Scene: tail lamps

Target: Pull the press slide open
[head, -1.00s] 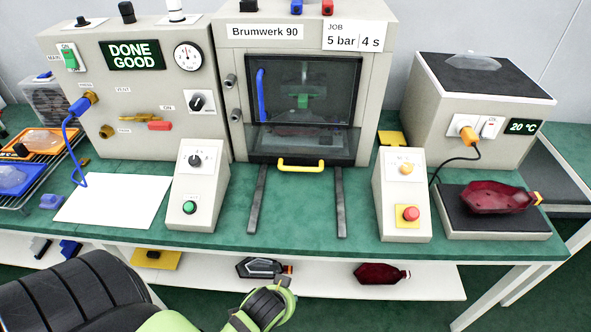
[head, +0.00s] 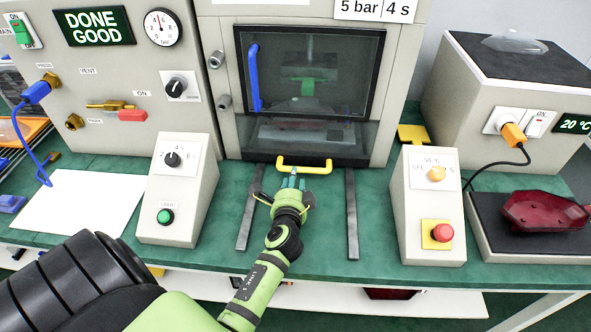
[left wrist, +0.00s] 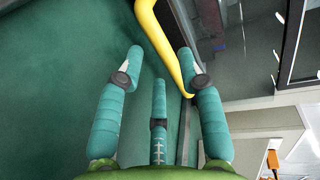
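The press slide is in at the base of the press (head: 312,60), with its yellow handle (head: 318,165) at the front edge. The handle also crosses the upper middle of the left wrist view (left wrist: 160,40). My left gripper (head: 289,183) is just in front of the handle, its teal fingers spread and pointing at it. In the left wrist view the fingers (left wrist: 161,62) are apart, and the handle runs close by the right-hand finger. I cannot tell whether they touch. My right gripper is not in view.
Two dark rails (head: 351,215) lie on the green bench in front of the press. A control box with a green button (head: 178,195) stands left, and one with a red button (head: 430,210) stands right. A red lamp (head: 545,212) lies at far right.

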